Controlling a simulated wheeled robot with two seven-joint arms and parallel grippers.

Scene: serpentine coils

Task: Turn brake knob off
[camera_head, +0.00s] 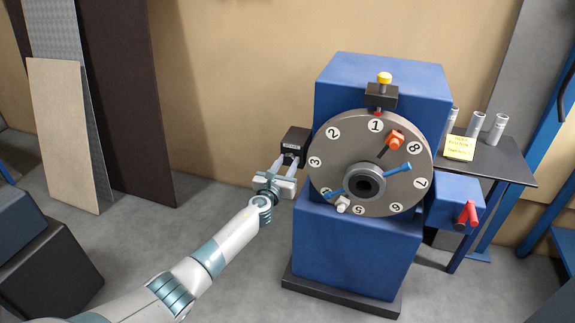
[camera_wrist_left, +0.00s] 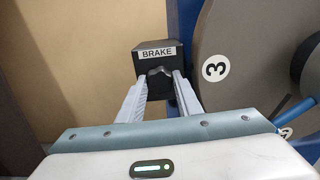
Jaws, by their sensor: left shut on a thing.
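A small dark brake knob (camera_wrist_left: 158,72) sits on the front of the box, mostly hidden between the fingertips. My left gripper (camera_head: 285,162) reaches the box from the front and is shut on the knob. Its two fingers also show in the left wrist view (camera_wrist_left: 160,80), on either side of the knob. The knob's setting cannot be made out. My right gripper is not in view.
A large grey numbered disc (camera_head: 335,145) with orange, blue and white pegs stands just right of the brake box. A blue side box (camera_head: 450,205) with red handles and a dark table (camera_head: 505,165) are further right. Panels (camera_head: 65,130) lean on the wall at left.

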